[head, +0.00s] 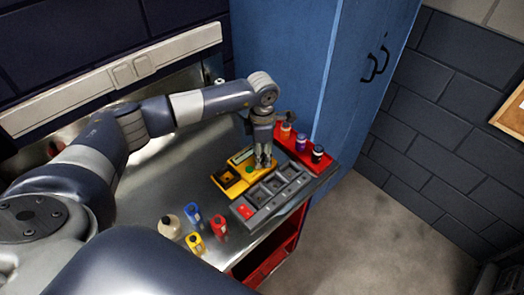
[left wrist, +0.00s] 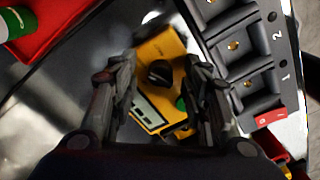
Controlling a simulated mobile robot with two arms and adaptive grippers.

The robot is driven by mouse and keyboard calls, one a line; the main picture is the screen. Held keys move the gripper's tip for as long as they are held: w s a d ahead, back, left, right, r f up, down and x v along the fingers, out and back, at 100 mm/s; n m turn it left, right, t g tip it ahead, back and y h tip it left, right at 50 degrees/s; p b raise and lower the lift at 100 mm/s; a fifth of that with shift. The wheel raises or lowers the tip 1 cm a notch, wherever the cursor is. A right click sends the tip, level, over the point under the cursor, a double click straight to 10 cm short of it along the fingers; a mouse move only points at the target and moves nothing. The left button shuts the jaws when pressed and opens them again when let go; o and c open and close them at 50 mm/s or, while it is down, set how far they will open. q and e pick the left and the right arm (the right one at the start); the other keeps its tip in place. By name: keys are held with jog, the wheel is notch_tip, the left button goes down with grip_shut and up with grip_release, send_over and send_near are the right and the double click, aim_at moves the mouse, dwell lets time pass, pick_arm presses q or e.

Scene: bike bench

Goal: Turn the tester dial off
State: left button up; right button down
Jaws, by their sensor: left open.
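The yellow tester (head: 232,187) lies on the metal bench, left of the grey slotted rack. In the left wrist view, the tester (left wrist: 165,45) shows a black round dial (left wrist: 160,72), a green button (left wrist: 182,103) and a pale display (left wrist: 148,113). My left gripper (head: 263,165) points down over the tester. In the wrist view its open fingers (left wrist: 158,68) stand on either side of the dial, with nothing held between them. I cannot tell whether they touch the dial. The dial's pointer setting is too dark to read. My right gripper is out of view.
The grey rack (head: 243,212) has empty slots and a red switch (head: 245,212). A red tray (head: 322,167) with several small bottles stands behind it. Blue, yellow and red pieces and a cream bottle (head: 168,227) stand at the front. A blue cabinet (head: 285,60) rises behind.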

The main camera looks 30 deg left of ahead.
pick_arm(q)
jog(key=shift+c, duration=0.3)
grip_shut()
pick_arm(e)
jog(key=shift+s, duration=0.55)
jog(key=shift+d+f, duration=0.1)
